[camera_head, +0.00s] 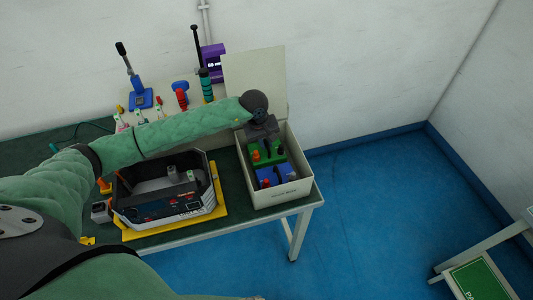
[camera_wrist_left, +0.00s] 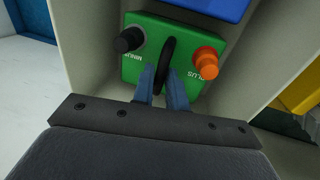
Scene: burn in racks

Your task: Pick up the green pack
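The green pack (camera_wrist_left: 185,40) sits inside the white open box (camera_head: 304,186) on the table. It has a black handle, a black knob marked MINUS and an orange-red knob marked PLUS. It also shows in the head view (camera_head: 277,157), partly covered by my gripper. My left gripper (camera_wrist_left: 162,78) reaches down into the box from above. Its two blue-grey fingers are close together, one on each side of the black handle, and appear shut on it. My right gripper is not in view.
A blue pack (camera_head: 287,173) lies in the box beside the green one. The box walls stand close around the gripper, with a raised lid (camera_head: 255,76) behind. A black case (camera_head: 168,213) on a yellow base is to the left. Tools stand at the back.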

